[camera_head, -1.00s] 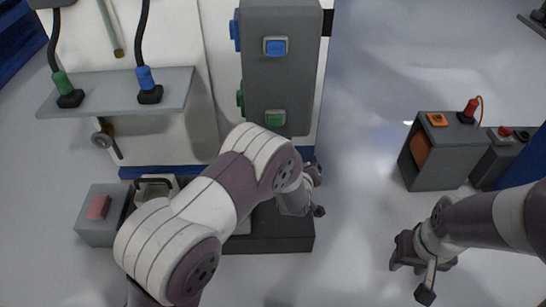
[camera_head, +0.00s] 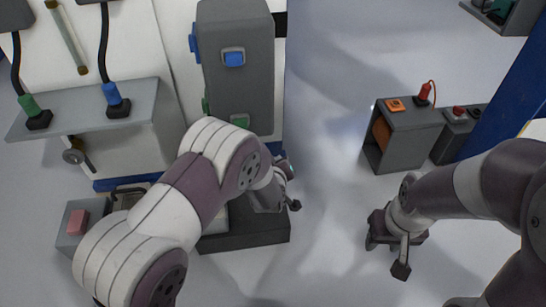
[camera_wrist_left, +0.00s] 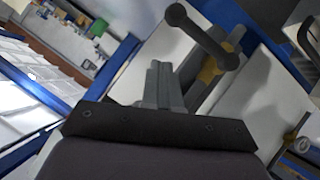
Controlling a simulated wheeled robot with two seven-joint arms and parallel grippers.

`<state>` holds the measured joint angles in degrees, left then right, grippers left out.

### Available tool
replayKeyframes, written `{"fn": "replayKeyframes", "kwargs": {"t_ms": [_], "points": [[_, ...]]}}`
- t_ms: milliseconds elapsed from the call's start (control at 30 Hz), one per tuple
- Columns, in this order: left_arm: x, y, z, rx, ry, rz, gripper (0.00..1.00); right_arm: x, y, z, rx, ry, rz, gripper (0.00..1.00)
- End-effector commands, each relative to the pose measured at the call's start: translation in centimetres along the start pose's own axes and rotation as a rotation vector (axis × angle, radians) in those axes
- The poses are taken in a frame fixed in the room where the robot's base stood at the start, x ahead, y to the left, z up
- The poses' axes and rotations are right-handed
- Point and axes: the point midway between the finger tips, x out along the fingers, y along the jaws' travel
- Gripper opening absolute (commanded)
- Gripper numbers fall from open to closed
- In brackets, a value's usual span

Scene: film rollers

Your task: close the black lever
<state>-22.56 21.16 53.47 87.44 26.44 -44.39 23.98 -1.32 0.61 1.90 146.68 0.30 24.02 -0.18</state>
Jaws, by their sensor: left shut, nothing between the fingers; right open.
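A dark lever (camera_wrist_left: 202,35) with rounded ends shows in the left wrist view, beside a grey bracket with yellow parts; I cannot make it out in the head view. My left gripper (camera_wrist_left: 162,88) is shut and empty, its fingers pointing toward the lever with the lever just beyond and to the right. I cannot tell whether they touch. In the head view my left gripper (camera_head: 284,190) is low beside the machine, partly hidden by my arm. My right gripper (camera_head: 388,254) is open and empty above the bare floor.
A grey cabinet (camera_head: 238,95) with blue and green parts stands behind my left arm. A grey shelf (camera_head: 75,100) holds cable plugs. A black base (camera_head: 245,225) lies below my left gripper. A grey box (camera_head: 412,135) stands on the right. The floor between is clear.

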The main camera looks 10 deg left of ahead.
Motion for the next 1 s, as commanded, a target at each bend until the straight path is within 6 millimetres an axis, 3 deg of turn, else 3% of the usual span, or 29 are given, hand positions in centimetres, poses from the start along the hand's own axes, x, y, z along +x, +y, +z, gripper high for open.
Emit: {"fn": "replayKeyframes", "kwargs": {"t_ms": [100, 300, 900, 1000], "points": [[-2.6, 0.9, -0.1, 0.001, -0.001, 0.001, 0.00, -1.4, 0.0, -0.2, 0.000, 0.000, 0.000, 0.43], [-4.8, 1.4, 0.2, 0.001, 0.000, 0.001, 0.00, -2.1, 0.0, -0.2, 0.000, 0.000, 0.000, 0.43], [-5.2, 1.4, 0.3, 0.003, 0.001, 0.000, 0.00, -2.1, 0.0, -0.2, 0.000, 0.000, 0.000, 0.43], [-5.3, 0.8, 1.9, 0.057, -0.074, -0.025, 0.00, -2.1, 0.0, -0.2, 0.000, 0.000, 0.000, 0.43]]}}
